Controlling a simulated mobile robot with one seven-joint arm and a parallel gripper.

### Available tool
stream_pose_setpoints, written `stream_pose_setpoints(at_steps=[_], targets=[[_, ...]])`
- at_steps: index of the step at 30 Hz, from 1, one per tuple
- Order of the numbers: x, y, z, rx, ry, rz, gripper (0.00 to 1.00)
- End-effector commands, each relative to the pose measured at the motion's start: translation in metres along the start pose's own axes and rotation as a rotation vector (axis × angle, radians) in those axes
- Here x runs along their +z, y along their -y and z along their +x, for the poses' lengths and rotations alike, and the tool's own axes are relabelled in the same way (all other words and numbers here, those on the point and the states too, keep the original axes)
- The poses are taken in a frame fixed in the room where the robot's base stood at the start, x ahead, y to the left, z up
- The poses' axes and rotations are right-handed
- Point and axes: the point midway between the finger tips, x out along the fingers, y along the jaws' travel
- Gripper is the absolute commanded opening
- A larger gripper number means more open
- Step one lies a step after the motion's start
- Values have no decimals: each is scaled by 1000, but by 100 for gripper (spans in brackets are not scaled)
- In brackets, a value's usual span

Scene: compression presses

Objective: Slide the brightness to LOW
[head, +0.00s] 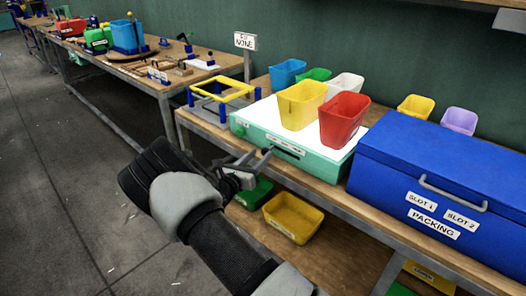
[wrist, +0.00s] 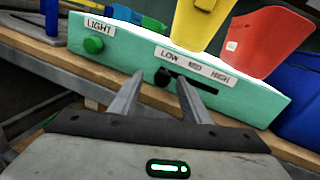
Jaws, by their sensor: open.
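The mint-green light box (head: 318,161) stands on the bench with its white top lit. Its front shows in the wrist view (wrist: 130,55), with a green button (wrist: 93,45) under a LIGHT label and a brightness slot (wrist: 202,91) under a LOW–HIGH label (wrist: 195,66). The black slider knob (wrist: 163,77) appears at the slot's left end, on the LOW side. My gripper (head: 262,155) is open in front of the box. In the wrist view its fingertips (wrist: 157,76) lie on either side of the knob; I cannot tell whether either touches it.
A yellow bin (head: 301,105) and a red bin (head: 343,120) stand on the box top. A blue PACKING chest (head: 440,180) is close on the right. A yellow frame on blue posts (head: 222,90) is at left. The bench's front edge runs below my gripper.

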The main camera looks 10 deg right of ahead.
Motion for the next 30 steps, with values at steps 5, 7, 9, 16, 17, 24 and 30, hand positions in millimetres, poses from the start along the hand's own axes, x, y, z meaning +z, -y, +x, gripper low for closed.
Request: stream_pose_setpoints(at_steps=[5,7,9,16,17,24,30], targets=[[3,-2,-47,5,0,-1,43],[2,-2,-64,6,1,0,43],[2,-2,-81,6,0,0,43],[2,-1,-121,4,0,1,43],[2,-1,-124,4,0,1,43],[1,-1,-134,2,1,1,43],[1,-1,-134,2,1,1,43]])
